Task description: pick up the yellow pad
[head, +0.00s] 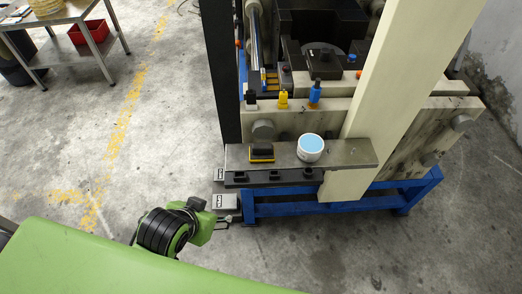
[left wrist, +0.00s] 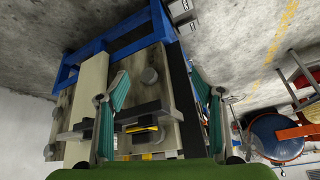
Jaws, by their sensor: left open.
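The yellow pad (head: 262,158) shows as a yellow-edged base under a black block. It rests on the left part of the press's grey front ledge (head: 350,153). In the left wrist view a yellow strip, likely the same pad (left wrist: 142,129), appears between my fingers, apart from them. My left gripper (head: 217,225) is below and left of the ledge in the head view, partly hidden by its own wrist. In the left wrist view the left gripper (left wrist: 160,88) has its teal fingers spread wide, with nothing held. My right gripper is not in view.
A white cup with blue contents (head: 310,148) stands right of the pad. Yellow (head: 283,99) and blue (head: 314,93) upright pieces stand behind. A beige post (head: 402,80) and dark post (head: 221,70) flank the ledge. Open floor (head: 165,110) lies left, with a table beyond.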

